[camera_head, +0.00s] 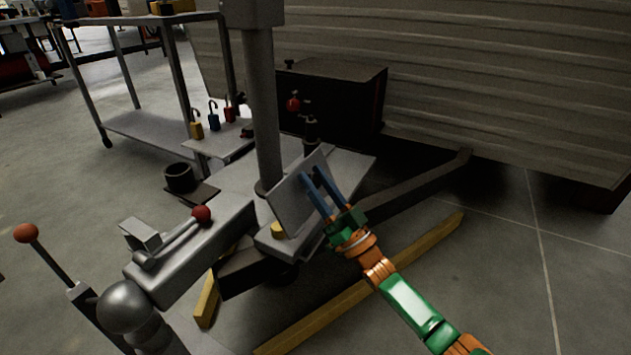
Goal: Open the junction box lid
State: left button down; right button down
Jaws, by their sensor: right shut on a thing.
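The junction box lid (299,196) is a flat grey plate, tilted up at a steep angle beside the grey post. Its box (268,243) is below it, low on the trailer's tongue, with a small yellow round part (278,229) showing at the lid's lower edge. My right gripper (313,173) reaches in from the lower right. Its two blue fingers lie at the lid's right edge, shut on the lid. The fingers hide part of that edge, and the box's inside is mostly hidden. My left gripper is not in view.
The grey post (263,110) stands just behind the lid. Colored padlocks (213,118) stand on a small shelf, near a dark box (345,105). Yellow bars (375,280) lie on the floor; open floor is at right.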

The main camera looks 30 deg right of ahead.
dwell(0.4)
jog(key=shift+c, duration=2.3)
grip_release()
jog(key=shift+d, duration=0.15)
jog(key=v, duration=0.7)
jog(key=shift+p, duration=0.45)
